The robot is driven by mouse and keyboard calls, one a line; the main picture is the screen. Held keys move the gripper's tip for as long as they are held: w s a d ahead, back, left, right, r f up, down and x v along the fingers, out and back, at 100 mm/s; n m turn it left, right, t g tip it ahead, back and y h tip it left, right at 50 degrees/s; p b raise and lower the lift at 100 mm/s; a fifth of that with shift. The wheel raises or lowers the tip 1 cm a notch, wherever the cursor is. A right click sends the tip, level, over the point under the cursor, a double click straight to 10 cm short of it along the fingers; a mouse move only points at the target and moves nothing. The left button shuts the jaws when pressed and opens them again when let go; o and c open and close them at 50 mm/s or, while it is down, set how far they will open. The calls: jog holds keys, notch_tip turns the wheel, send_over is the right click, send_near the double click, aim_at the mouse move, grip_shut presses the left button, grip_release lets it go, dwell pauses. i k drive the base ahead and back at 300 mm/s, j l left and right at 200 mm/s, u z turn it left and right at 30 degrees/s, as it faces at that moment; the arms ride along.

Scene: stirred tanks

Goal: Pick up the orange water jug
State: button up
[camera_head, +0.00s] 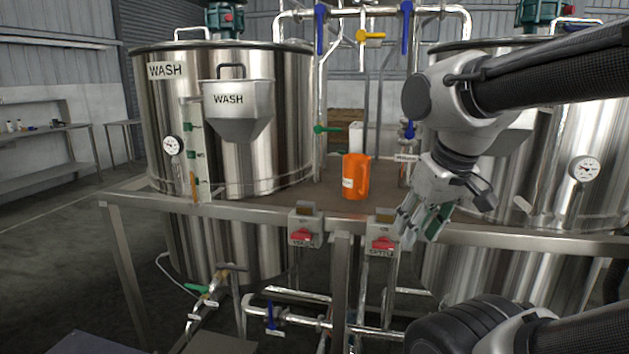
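An orange water jug (356,177) stands upright on the brown platform between the two steel tanks, near its front edge. Its handle is on the right side and a small pale label is low on its front. My gripper (420,232) hangs to the right of the jug and lower in the picture, in front of the platform rail, apart from the jug. Its fingers point down and look spread, with nothing seen between them.
A WASH tank (290,110) stands left of the jug and another tank (590,140) stands right, behind my arm. A steel rail (255,213) with red-switched boxes (305,228) runs along the platform front. Pipes with coloured valves (371,36) rise behind. Open floor lies at left.

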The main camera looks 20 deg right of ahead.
aim_at(356, 166)
jog(key=i+j+z, duration=0.3)
jog(key=i+j, duration=0.15)
jog(key=i+j+z, duration=0.3)
jog(key=i+j, duration=0.1)
jog(key=j, duration=0.1)
